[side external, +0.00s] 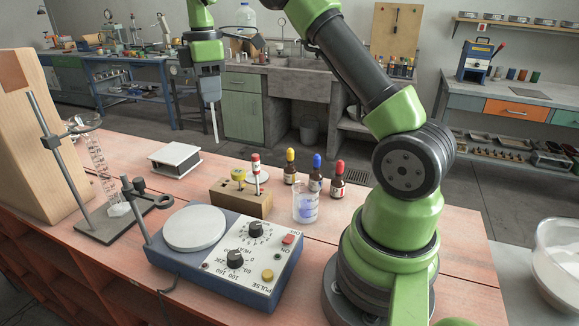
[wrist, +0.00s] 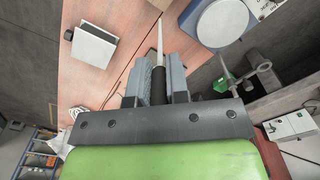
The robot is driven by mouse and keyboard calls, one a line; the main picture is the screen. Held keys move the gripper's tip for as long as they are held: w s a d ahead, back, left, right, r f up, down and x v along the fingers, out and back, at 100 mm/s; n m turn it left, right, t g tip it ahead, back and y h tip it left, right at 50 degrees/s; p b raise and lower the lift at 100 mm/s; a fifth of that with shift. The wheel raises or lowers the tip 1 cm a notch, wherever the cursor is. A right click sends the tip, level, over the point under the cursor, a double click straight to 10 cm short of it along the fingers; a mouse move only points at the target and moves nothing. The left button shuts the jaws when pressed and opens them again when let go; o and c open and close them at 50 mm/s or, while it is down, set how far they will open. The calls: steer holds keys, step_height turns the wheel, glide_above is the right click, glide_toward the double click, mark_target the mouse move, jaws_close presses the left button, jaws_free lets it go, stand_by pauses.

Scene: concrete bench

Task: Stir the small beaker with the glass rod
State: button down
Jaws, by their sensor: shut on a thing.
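My gripper (side external: 210,97) is raised over the back left of the bench and shut on the glass rod (side external: 214,123). The rod is thin and pale and points down, its lower end free in the air. In the wrist view, the rod (wrist: 159,40) reaches out from between my fingers (wrist: 159,88), with a dark grip part between them. The small beaker (side external: 306,205) is clear, with blue on its lower part. It stands upright on the bench beside the wooden block, to the right of and nearer than the rod, well apart from it. The beaker does not show in the wrist view.
A hotplate stirrer (side external: 228,262) stands at the front. A wooden block (side external: 240,202) with small vials and several dropper bottles (side external: 314,180) are near the beaker. A metal stand (side external: 100,225) is at the left, a white box (side external: 175,159) behind. A white bowl (side external: 556,262) is far right.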

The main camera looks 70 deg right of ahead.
steer(key=s+d+f, duration=0.1)
steer(key=s+d, duration=0.2)
steer(key=s, duration=0.6)
glide_above(306, 202)
steer(key=w+d, duration=0.1)
steer(key=d, duration=0.2)
step_height(306, 202, down, 3)
step_height(306, 202, down, 11)
steer(key=shift+w+a, duration=0.1)
stand_by(0.6)
